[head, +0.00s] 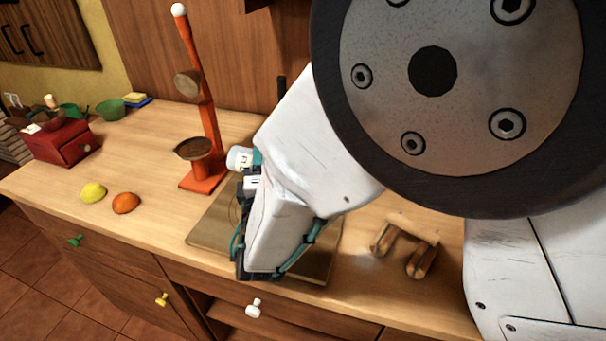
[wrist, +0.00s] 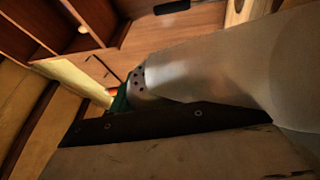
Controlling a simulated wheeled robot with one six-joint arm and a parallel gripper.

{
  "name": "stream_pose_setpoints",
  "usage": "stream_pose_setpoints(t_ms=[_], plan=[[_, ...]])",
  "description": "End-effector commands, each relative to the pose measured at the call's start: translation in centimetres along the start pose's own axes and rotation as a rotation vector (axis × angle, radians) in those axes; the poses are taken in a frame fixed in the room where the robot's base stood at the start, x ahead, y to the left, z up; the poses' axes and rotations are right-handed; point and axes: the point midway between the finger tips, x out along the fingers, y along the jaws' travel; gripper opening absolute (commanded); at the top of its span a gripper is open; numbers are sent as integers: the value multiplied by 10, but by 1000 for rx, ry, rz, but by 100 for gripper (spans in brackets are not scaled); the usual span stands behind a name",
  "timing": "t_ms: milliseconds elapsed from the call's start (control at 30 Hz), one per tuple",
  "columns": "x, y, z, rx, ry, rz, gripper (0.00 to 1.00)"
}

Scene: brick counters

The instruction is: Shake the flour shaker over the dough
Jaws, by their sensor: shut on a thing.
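The white flour shaker (head: 238,158), with part of its lettering showing, is held above the board in the head view and looks tipped sideways. In the wrist view its pale body (wrist: 205,80) runs across the picture, with a perforated end (wrist: 138,82) toward the left. My gripper (head: 252,167) is shut on it; my arm hides most of the grip. A teal finger part shows beside the shaker. The flat board (head: 210,232) lies below on the counter. I cannot see the dough; my arm covers much of the board.
An orange lever press (head: 204,175) stands close behind and left of the shaker. A yellow fruit half (head: 93,193) and an orange half (head: 126,203) lie left. A red drawer box (head: 62,143) and green bowl (head: 110,109) stand farther back. A wooden piece (head: 408,240) sits right.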

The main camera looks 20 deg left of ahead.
Motion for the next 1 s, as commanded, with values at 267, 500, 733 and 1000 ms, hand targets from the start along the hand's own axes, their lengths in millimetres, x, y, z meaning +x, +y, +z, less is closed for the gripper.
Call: stream_pose_setpoints(t_ms=[267, 500, 733, 1000], plan=[[-1, -4, 0, -3, 1, -3, 24], [-2, -8, 0, 1, -1, 2, 24], [3, 11, 0, -2, 0, 0, 24], [-5, -17, 0, -2, 0, -1, 24]])
